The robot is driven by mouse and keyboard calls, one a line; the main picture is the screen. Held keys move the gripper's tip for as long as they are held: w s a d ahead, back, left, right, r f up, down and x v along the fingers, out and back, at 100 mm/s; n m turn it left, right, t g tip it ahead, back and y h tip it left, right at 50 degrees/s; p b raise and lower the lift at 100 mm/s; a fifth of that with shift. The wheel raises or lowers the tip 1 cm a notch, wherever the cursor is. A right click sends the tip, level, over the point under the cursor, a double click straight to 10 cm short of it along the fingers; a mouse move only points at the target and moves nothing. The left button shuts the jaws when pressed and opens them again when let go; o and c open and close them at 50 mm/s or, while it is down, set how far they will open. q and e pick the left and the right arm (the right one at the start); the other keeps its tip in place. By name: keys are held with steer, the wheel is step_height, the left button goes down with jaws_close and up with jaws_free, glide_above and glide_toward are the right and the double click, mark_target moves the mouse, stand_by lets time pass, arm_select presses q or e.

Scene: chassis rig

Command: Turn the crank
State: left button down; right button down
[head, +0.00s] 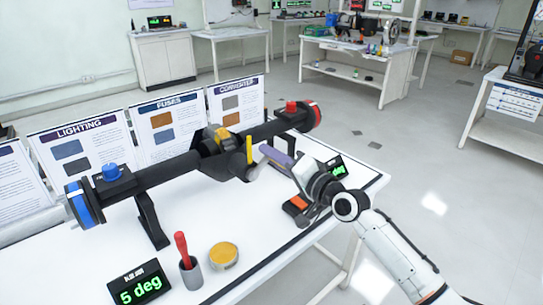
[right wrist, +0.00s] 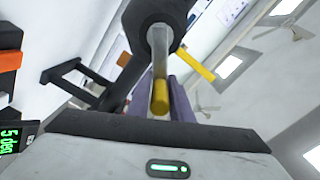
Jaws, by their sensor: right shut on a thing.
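A long black chassis tube (head: 165,170) stands on dark legs on the white table, with a blue end at left and a red end at right. Its crank is at the middle. The crank handle (right wrist: 160,92), a rod with a yellow end, points toward the camera in the right wrist view. A yellow bar (head: 249,150) stands upright by the crank and also shows in the right wrist view (right wrist: 190,62). My right gripper (head: 268,158), with purple fingers, is shut on the crank handle. The fingers partly hide the grip. My left gripper is not in view.
A display (head: 140,286) reads 5 deg at the table's front left. Beside it stand a grey cup with a red-handled tool (head: 190,271) and a round yellow-topped tin (head: 223,256). Signboards (head: 170,126) line the back. An orange-topped block (head: 297,205) lies near my right arm.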

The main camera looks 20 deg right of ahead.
steer(key=shift+a+r, duration=0.15)
steer(key=shift+a, duration=0.2)
steer(key=c, duration=1.6)
jaws_free()
steer(key=shift+c, duration=0.2)
steer(key=shift+d, duration=0.2)
steer(key=v, duration=1)
steer(key=shift+s, duration=0.2)
